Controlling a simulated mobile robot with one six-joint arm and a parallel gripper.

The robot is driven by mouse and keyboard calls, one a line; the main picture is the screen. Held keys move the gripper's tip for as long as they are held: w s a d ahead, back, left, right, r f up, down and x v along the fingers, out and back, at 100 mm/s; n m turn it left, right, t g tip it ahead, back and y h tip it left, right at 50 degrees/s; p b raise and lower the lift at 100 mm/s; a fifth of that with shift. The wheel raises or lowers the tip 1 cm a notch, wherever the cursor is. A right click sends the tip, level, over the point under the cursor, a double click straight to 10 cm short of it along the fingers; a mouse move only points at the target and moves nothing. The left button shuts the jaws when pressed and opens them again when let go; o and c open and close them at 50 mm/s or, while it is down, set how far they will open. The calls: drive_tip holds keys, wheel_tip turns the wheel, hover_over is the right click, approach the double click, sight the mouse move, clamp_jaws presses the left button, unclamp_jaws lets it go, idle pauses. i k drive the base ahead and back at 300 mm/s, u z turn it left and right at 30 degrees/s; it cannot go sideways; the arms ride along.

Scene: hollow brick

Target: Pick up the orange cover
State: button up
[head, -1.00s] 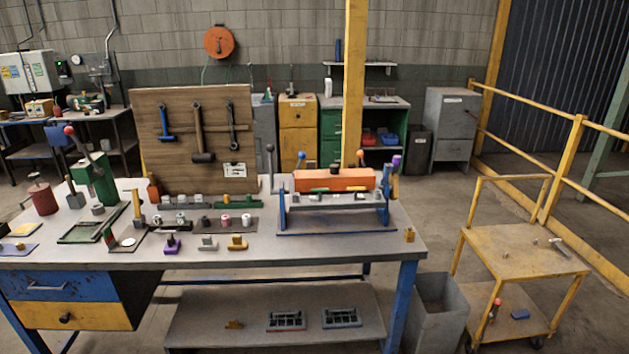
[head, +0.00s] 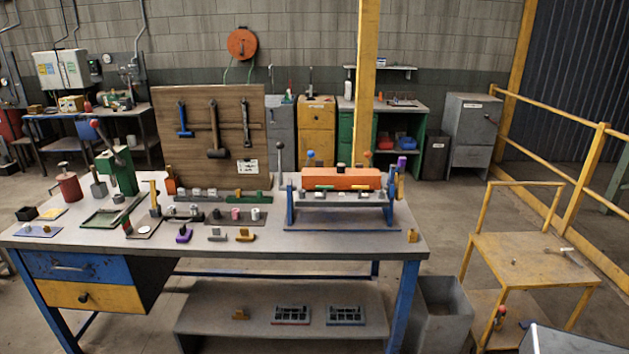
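The orange cover (head: 335,179) is a long orange block lying across the top of a blue-framed fixture (head: 290,212) at the right part of the workbench (head: 260,238). Small knobs and posts stand around it: a dark one at its middle, a blue-topped and an orange-topped one behind, and a purple-topped one at its right end. A tall grey lever stands left of it. Small grey, white and green parts sit along its front lower edge. My gripper is not in view.
A wooden tool board (head: 210,132) stands behind the bench's left part. Small blocks lie in front of the fixture. A grey bin (head: 443,310) and a yellow cart (head: 530,258) stand at the right. A grey box-like shape, perhaps mine, enters at bottom right.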

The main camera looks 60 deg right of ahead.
sight(341, 178)
drive_tip(key=u, duration=1)
drive_tip(key=k, duration=1.6)
drive_tip(key=z, duration=0.85)
